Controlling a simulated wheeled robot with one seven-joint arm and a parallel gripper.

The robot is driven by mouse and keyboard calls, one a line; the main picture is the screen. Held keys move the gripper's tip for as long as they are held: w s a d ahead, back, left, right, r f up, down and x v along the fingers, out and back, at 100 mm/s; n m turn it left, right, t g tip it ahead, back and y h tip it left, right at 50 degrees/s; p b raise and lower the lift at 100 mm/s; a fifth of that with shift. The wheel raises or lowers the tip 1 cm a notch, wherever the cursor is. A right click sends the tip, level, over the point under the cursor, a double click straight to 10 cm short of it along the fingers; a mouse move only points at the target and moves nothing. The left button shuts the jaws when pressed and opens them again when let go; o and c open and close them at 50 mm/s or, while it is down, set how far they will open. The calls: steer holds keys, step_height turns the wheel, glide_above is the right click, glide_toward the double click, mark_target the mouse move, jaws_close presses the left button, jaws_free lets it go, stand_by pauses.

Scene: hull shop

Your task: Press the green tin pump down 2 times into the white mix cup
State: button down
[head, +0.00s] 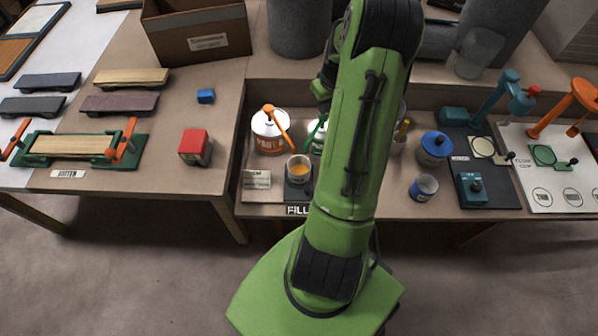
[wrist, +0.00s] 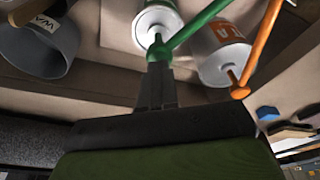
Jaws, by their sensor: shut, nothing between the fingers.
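The green tin pump shows in the wrist view, a white tin (wrist: 150,22) with a green pump head and long green spout (wrist: 190,32). In the head view the green pump tin (head: 317,140) is mostly hidden behind my arm. My gripper (wrist: 156,68) is shut and empty, its fingertips right by the green pump head in the picture; I cannot tell whether they touch. In the head view my arm hides the gripper. A pale cup (head: 299,172), seemingly the mix cup, holds orange-yellow contents and stands on a dark pad in front of the tins.
A white tin with an orange pump (head: 269,130) stands left of the green one, close to my gripper in the wrist view (wrist: 222,52). A grey container (wrist: 38,45) is at the wrist view's upper left. A blue-lidded tin (head: 433,148) and a small cup (head: 424,187) stand right of my arm.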

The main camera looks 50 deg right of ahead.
steer(key=shift+f+b, duration=0.8)
steer(key=shift+f, duration=0.35)
steer(key=shift+a, duration=0.1)
steer(key=shift+r, duration=0.1)
steer(key=shift+r+p, duration=1.15)
steer(key=shift+r, duration=0.2)
steer(key=shift+f, duration=0.1)
steer(key=shift+f+b, duration=1.2)
steer(key=shift+f, duration=0.15)
steer(key=shift+r, duration=0.15)
